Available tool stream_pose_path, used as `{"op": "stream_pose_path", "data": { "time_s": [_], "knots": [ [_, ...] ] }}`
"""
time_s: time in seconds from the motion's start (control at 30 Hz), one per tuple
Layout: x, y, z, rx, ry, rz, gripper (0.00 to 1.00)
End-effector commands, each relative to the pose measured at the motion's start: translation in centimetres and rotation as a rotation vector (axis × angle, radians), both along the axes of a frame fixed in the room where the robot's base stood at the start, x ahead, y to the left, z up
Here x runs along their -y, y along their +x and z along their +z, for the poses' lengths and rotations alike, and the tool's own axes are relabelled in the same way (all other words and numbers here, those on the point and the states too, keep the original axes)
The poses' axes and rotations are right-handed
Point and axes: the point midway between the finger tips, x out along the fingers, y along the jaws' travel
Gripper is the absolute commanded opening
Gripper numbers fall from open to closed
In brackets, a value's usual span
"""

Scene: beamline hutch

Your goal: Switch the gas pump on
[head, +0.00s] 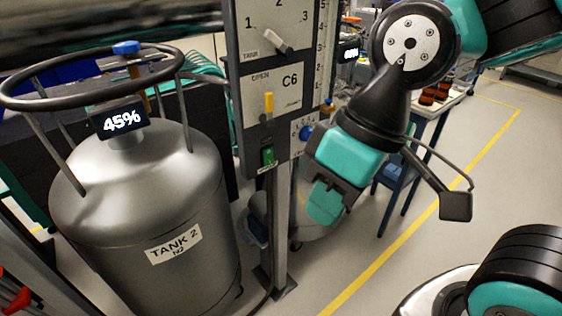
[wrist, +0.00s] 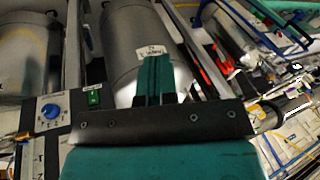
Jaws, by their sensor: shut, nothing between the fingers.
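A grey control panel (head: 240,90) stands on a post at the middle of the head view. Low on it is a green switch (head: 268,155) with a small label I cannot read; the switch also shows in the wrist view (wrist: 94,97). I cannot tell its on or off position, nor see a pump clearly. My gripper (head: 325,203) is shut and empty, to the right of the panel and apart from it, lower than the switch. In the wrist view its teal fingers (wrist: 155,75) are together, with the switch to their left.
A blue knob (head: 306,132) sits right of the switch. Above are a yellow lever (head: 268,104) under "OPEN" and a tank selector (head: 279,42). A grey tank (head: 150,210) labelled "TANK 2" stands left, with a 45% display (head: 124,120).

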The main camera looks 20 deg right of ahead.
Motion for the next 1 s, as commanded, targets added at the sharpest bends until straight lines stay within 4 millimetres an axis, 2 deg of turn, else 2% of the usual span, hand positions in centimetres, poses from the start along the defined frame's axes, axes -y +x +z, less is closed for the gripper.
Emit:
{"op": "stream_pose_path", "data": {
  "time_s": [0.07,0.13,0.23,0.3,0.4,0.5,0.6,0.7,1.0],
  "knots": [
    [-0.2,1.2,-0.6,-0.008,0.015,-0.095,0.00],
    [-0.2,3.5,-1.7,-0.020,0.047,-0.276,0.00],
    [0.5,8.2,-4.0,-0.040,0.123,-0.647,0.00],
    [1.6,11.5,-5.7,-0.050,0.197,-0.925,0.00],
    [3.8,15.5,-7.9,-0.055,0.314,-1.271,0.00],
    [5.9,18.2,-9.5,-0.053,0.428,-1.523,0.00],
    [7.4,19.7,-10.3,-0.049,0.514,-1.669,0.00],
    [8.0,20.3,-10.6,-0.048,0.558,-1.731,0.00],
    [8.0,20.4,-10.5,-0.048,0.566,-1.736,0.00]
  ]
}}
